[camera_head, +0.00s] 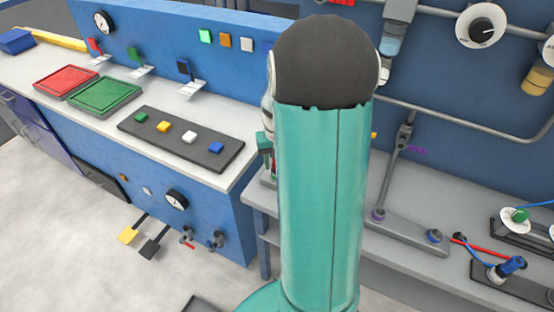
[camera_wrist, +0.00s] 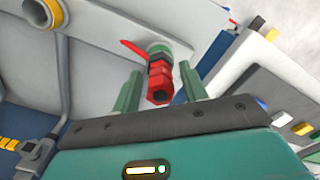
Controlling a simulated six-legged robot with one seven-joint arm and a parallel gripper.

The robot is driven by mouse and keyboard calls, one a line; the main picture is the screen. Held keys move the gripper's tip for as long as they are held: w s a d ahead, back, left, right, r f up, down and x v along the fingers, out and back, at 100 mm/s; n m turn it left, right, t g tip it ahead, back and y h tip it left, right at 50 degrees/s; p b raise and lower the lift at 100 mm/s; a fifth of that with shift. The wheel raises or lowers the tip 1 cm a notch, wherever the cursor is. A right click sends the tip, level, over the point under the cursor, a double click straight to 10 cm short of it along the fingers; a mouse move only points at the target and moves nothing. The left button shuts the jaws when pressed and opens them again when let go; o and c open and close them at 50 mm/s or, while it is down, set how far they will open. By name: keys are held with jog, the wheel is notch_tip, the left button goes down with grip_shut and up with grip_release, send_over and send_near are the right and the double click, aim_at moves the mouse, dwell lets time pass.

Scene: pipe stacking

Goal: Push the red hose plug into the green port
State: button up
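In the wrist view, the red plug (camera_wrist: 160,82) stands between my two finger pads, lined up with a round green port (camera_wrist: 158,49). Its far end meets the green ring in the picture; how deep it sits I cannot tell. A dark band crosses the plug, and a red lever-like piece (camera_wrist: 131,48) sticks out left of the ring. My gripper (camera_wrist: 160,70) is open, with a visible gap on each side of the plug. In the head view my arm hides the plug and port; a green part of my gripper (camera_head: 264,143) shows at its left edge.
A counter with red (camera_head: 66,80) and green (camera_head: 104,94) trays and a button panel (camera_head: 180,138) stands on the left. A grey bench (camera_head: 425,270) with hose fittings (camera_head: 505,268) is on the right. Grey pipes (camera_head: 455,124) run along the blue wall.

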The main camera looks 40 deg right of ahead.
jog(key=shift+o, duration=0.9)
notch_tip(320, 180, up, 14)
